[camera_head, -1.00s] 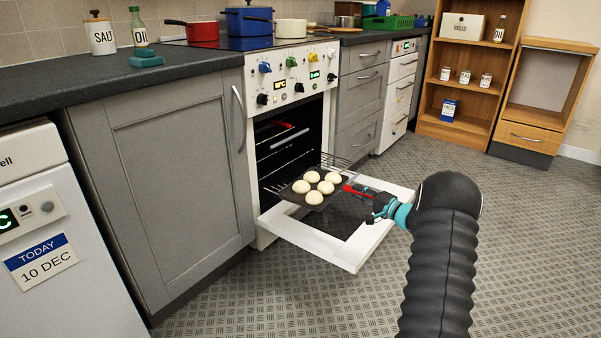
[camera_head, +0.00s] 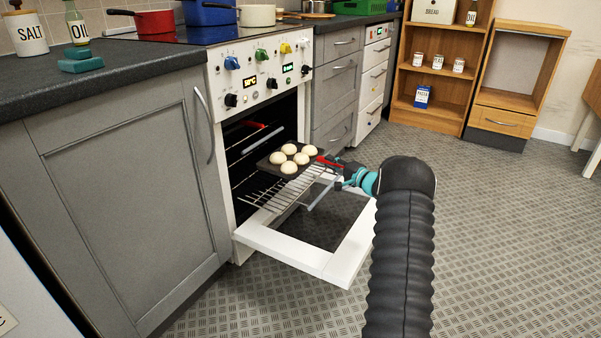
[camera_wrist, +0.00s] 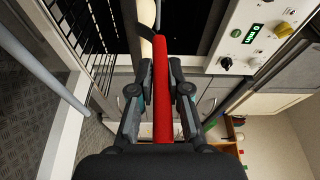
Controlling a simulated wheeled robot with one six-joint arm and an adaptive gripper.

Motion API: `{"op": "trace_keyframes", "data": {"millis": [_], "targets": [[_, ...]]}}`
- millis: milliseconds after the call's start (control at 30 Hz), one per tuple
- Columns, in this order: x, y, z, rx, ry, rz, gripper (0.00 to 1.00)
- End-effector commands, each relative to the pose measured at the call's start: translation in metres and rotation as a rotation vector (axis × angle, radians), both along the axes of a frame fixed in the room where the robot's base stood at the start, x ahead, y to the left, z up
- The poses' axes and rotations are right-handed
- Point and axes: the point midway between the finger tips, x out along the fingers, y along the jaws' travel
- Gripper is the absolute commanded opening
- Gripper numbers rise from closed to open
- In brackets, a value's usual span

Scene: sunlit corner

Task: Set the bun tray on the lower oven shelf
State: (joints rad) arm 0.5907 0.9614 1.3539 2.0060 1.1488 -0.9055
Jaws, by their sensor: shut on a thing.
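The bun tray (camera_head: 268,167) is dark and carries several pale buns (camera_head: 289,167). It is at the oven mouth, over the pulled-out lower wire shelf (camera_head: 262,198), and looks about level. I cannot tell whether it touches the shelf. My gripper (camera_head: 338,168) is on the tray's right side, shut on its red handle (camera_head: 327,161). In the wrist view the red handle (camera_wrist: 162,95) runs between the two fingers of the gripper (camera_wrist: 160,92). The tray is mostly hidden there.
The oven door (camera_head: 318,258) is folded down open below the shelf. A higher rack with a red part (camera_head: 254,123) is inside the oven. Oven knobs (camera_head: 232,63) line the panel above. A grey cabinet (camera_head: 125,190) stands left. The floor at right is clear.

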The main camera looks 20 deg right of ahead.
Motion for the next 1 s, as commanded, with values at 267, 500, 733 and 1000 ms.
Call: {"op": "trace_keyframes", "data": {"millis": [267, 500, 733, 1000], "targets": [[0.054, 0.023, -0.032, 0.0, -0.003, 0.01, 0.0], [0.084, 0.03, -0.049, 0.001, -0.005, 0.007, 0.0], [0.089, 0.03, -0.057, 0.001, -0.003, 0.004, 0.0], [0.088, 0.03, -0.09, 0.001, -0.003, 0.004, 0.0]]}}
